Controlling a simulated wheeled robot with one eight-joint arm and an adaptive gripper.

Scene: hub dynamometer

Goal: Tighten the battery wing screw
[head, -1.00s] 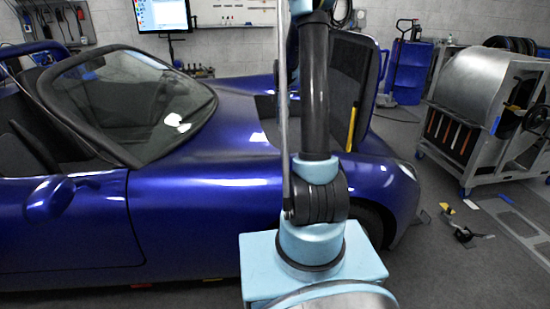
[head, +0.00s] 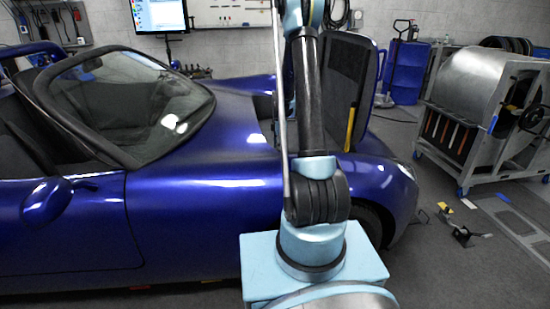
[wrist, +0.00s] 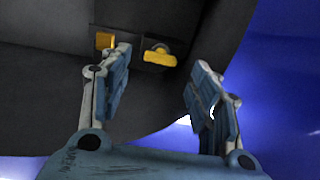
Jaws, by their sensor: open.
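In the wrist view a yellow wing-shaped piece (wrist: 160,56), which looks like the wing screw, sits on a dark recessed plate in a dark grey panel. My gripper (wrist: 163,63) is open, with one finger on each side of the picture below this piece. The piece shows in the gap between the fingertips, towards the left finger. I see no contact. How far the fingertips are from it is hard to tell. In the head view my arm hides the gripper and the screw; the arm reaches over the blue car's (head: 200,190) open front.
A smaller orange-yellow block (wrist: 104,40) lies just left of the wing piece, close to the left finger. Blue bodywork (wrist: 285,80) borders the panel on the right. A raised dark lid (head: 352,70) with a yellow strut (head: 350,128) stands beside my arm. A metal cart (head: 470,110) stands right.

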